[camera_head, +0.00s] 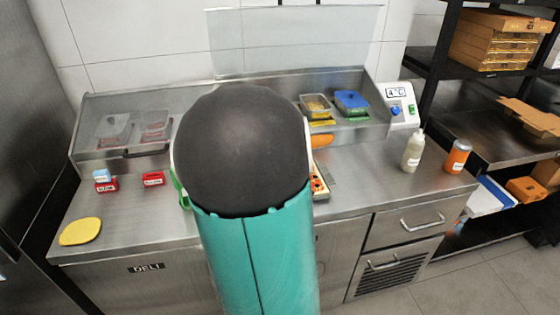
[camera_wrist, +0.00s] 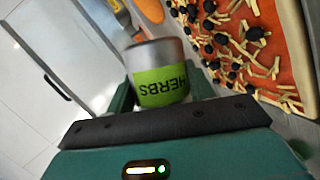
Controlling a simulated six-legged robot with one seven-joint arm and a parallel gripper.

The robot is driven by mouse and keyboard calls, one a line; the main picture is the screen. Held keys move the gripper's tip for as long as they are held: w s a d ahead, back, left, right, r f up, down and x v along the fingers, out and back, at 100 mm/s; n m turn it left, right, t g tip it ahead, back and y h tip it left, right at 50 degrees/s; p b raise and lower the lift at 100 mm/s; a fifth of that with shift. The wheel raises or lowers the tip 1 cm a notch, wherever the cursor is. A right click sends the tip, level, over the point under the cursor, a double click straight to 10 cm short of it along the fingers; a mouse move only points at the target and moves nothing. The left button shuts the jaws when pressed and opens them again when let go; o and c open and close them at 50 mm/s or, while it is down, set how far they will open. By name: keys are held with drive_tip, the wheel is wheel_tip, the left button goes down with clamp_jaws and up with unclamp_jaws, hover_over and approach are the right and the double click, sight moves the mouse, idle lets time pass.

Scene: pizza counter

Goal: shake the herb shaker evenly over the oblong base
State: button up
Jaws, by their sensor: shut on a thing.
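The herb shaker (camera_wrist: 160,85) has a grey metal body and a green label reading HERBS, which appears upside down in the wrist view. My gripper (camera_wrist: 163,103) is shut on it. The oblong base (camera_wrist: 285,40) lies at the upper right of the wrist view, with red sauce, pale cheese strips and dark olive pieces on it. The shaker is beside the base in that picture; its height above the counter is unclear. In the head view my arm hides the gripper, the shaker and most of the base; only a strip of the base (camera_head: 318,183) shows.
A cream squeeze bottle (camera_head: 412,152) and an orange jar (camera_head: 457,156) stand at the counter's right. A yellow round (camera_head: 80,231) lies at the left front. Red labelled blocks (camera_head: 153,179) sit behind it. Topping containers (camera_head: 316,106) line the back. The counter's right front is clear.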

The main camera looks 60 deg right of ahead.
drive_tip(key=n+h, duration=0.2)
drive_tip(key=n, duration=0.1)
drive_tip(key=w+a+n+h, duration=0.1)
drive_tip(key=n, duration=0.1)
drive_tip(key=shift+w+a+r+g, duration=0.1)
drive_tip(key=shift+r+g, duration=0.1)
drive_tip(key=shift+g, duration=0.2)
drive_tip(key=shift+w+a+r+n+h, duration=0.1)
drive_tip(key=shift+n+h, duration=0.15)
drive_tip(key=shift+n, duration=0.25)
drive_tip(key=shift+w+a+r+n+h, duration=0.1)
drive_tip(key=shift+n+h, duration=0.15)
drive_tip(key=shift+n, duration=0.25)
drive_tip(key=shift+s, duration=0.1)
drive_tip(key=shift+w+a+n+h, duration=0.15)
drive_tip(key=shift+w+n+h, duration=0.15)
drive_tip(key=shift+n, duration=0.3)
drive_tip(key=shift+s+r+n, duration=0.1)
drive_tip(key=shift+n, duration=0.3)
drive_tip(key=s+d, duration=1.3)
drive_tip(key=shift+w+d, duration=2.5)
drive_tip(key=shift+w, duration=0.4)
drive_tip(key=w+a, duration=1.2)
drive_tip(key=a, duration=0.1)
drive_tip(key=shift+w, duration=0.3)
drive_tip(key=shift+d, duration=0.1)
